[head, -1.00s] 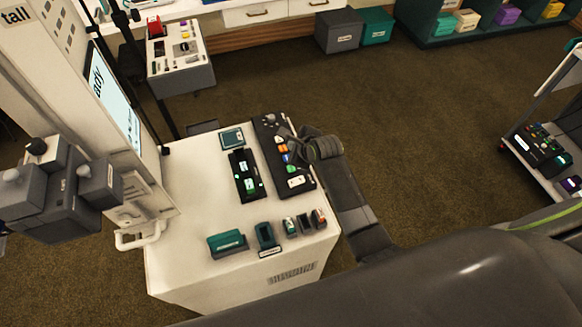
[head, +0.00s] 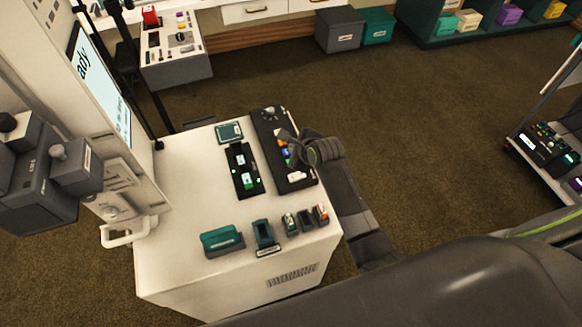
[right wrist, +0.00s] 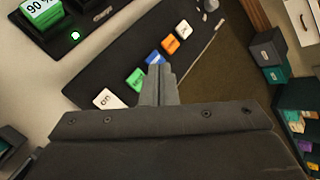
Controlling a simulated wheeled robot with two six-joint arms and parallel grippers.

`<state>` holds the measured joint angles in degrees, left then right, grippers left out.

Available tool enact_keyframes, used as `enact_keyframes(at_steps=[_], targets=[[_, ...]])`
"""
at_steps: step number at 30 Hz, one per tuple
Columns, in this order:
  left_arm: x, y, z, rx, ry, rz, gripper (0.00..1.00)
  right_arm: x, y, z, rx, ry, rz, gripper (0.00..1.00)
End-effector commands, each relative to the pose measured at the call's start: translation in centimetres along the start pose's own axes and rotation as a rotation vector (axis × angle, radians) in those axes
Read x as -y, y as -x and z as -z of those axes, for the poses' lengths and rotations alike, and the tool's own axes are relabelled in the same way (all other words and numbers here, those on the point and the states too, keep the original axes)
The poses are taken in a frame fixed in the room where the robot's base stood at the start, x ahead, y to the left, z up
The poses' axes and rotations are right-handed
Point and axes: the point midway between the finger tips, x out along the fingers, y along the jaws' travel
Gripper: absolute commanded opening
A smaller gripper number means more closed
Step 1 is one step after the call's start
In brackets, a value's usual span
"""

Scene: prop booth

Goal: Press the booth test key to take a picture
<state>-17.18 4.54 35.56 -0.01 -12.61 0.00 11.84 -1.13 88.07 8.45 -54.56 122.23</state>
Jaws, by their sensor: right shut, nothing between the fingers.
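The black key panel (head: 266,122) lies on the white counter in the head view. In the right wrist view the panel (right wrist: 90,72) carries a row of coloured keys: a white key (right wrist: 109,98), a green key (right wrist: 136,79), a blue key (right wrist: 157,57), an orange key (right wrist: 170,44) and another white key (right wrist: 184,29). Their labels are too small to read surely. My right gripper (right wrist: 156,70) is shut and empty, its tips at the blue key and partly covering it. I cannot tell whether they touch it. In the head view the right gripper (head: 290,146) is over the panel.
The booth screen (head: 98,92) at left shows part of a word, "ady". A black holder (head: 241,160) with green-lit items lies beside the panel. Small teal and dark holders (head: 222,240) line the counter's front. A white handle (head: 125,235) juts out at left.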

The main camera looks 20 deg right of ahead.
Motion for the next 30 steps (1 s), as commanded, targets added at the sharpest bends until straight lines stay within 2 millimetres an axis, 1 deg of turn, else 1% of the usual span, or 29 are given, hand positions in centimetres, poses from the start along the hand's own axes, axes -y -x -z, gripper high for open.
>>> enact_keyframes(at_steps=[1,3,8,12,30], targets=[[-0.1,-1.3,-0.1,0.000,0.000,0.000,0.44,-0.5,-0.8,0.6,0.000,0.000,0.001,0.00],[-0.2,-2.0,-0.2,0.000,0.000,0.000,0.44,-0.8,-1.2,0.9,0.000,0.000,0.001,0.00],[-0.2,-2.5,-0.2,0.000,0.000,0.000,0.44,-1.6,-2.3,1.6,0.000,0.001,0.000,0.00],[-0.2,-2.6,-0.3,0.000,0.000,0.000,0.44,-1.8,-2.6,1.9,0.000,0.001,0.000,0.00],[-0.2,-2.6,-0.3,0.000,0.000,0.001,0.44,-1.8,-2.6,1.8,0.000,0.001,0.000,0.00]])
